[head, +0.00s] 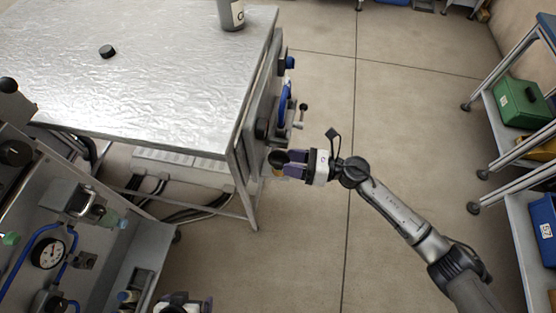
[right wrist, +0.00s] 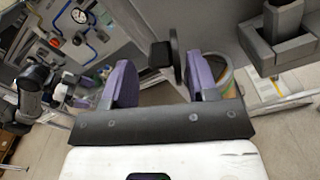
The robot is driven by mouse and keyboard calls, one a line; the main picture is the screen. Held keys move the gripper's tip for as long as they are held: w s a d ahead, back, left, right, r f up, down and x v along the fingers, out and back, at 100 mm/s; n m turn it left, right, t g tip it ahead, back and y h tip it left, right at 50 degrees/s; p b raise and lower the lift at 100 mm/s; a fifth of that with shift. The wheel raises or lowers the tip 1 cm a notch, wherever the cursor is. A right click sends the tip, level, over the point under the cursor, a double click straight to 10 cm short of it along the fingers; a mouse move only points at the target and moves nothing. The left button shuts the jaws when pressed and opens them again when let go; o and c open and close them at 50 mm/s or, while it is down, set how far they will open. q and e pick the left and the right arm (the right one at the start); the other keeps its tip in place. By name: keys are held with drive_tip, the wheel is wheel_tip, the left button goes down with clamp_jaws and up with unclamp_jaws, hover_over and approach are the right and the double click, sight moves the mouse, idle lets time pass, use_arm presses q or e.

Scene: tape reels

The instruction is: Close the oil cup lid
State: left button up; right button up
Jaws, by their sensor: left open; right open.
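My right gripper (head: 287,166) has purple fingers and is open beside the metal table's side, at a dark round piece (head: 277,158) that looks like the oil cup lid. In the right wrist view, a thin dark disc (right wrist: 177,58), seen nearly edge-on, stands upright beyond the gap between the open fingers (right wrist: 165,88). A round rim with orange and green tones (right wrist: 229,82), perhaps the oil cup, is partly hidden behind the right finger. Contact with the fingers cannot be told. My left gripper (head: 185,303) is low at the bottom edge, partly cut off.
The metal table (head: 150,90) carries a black puck (head: 107,51) and a grey container (head: 231,14). Blue handles (head: 284,100) stick out from its side. A panel with a gauge (head: 48,253) stands at lower left. Shelves with a green case (head: 520,103) line the right. Middle floor is clear.

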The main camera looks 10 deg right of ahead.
sight(278, 159)
drive_tip(key=shift+b+x, duration=0.4)
drive_tip(key=shift+x, duration=1.65)
drive_tip(key=c, duration=0.8)
drive_tip(key=shift+o, duration=0.2)
